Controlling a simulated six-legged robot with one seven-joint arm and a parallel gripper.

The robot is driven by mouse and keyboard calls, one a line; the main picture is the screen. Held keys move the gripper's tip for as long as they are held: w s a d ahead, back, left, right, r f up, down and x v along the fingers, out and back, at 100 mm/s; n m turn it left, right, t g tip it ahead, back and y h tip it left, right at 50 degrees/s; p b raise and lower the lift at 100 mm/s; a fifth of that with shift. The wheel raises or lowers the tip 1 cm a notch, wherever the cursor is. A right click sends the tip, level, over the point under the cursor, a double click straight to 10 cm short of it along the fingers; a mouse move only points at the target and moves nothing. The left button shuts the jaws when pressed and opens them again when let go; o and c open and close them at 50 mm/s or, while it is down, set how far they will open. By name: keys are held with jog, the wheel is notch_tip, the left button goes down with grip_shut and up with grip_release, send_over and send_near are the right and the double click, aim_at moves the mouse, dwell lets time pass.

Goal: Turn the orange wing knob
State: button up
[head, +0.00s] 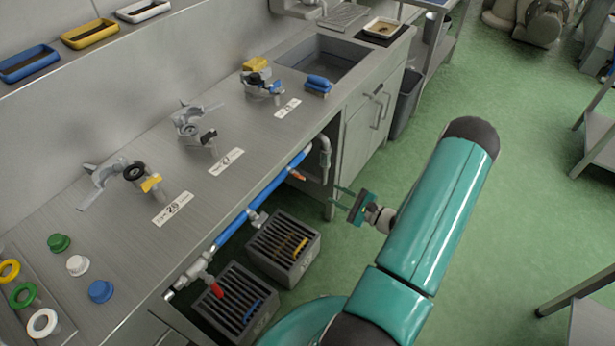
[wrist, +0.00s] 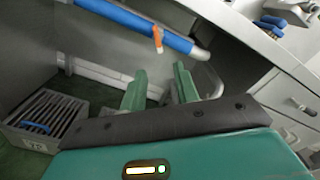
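The orange wing knob (head: 298,175) is a small orange piece on the blue pipe (head: 262,198) that runs under the bench's front edge. In the wrist view the knob (wrist: 157,38) stands out from the blue pipe (wrist: 130,18), beyond and just above the space between my fingertips. My gripper (head: 338,199) is in front of the bench, to the right of the knob and apart from it. In the wrist view its two green fingers (wrist: 160,70) are spread, with nothing between them.
A red handle (head: 216,290) sits on the pipe's near end. Slatted grey crates (head: 268,262) stand on the floor below the pipe. The steel bench (head: 235,150) carries several valve fittings. Green floor (head: 530,190) is open to the right.

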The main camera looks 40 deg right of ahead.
aim_at(303, 178)
jog(key=x, duration=1.3)
jog(key=shift+a+r, duration=0.1)
jog(key=shift+a, duration=0.2)
jog(key=shift+s, duration=0.1)
jog(key=shift+c, duration=0.2)
grip_shut()
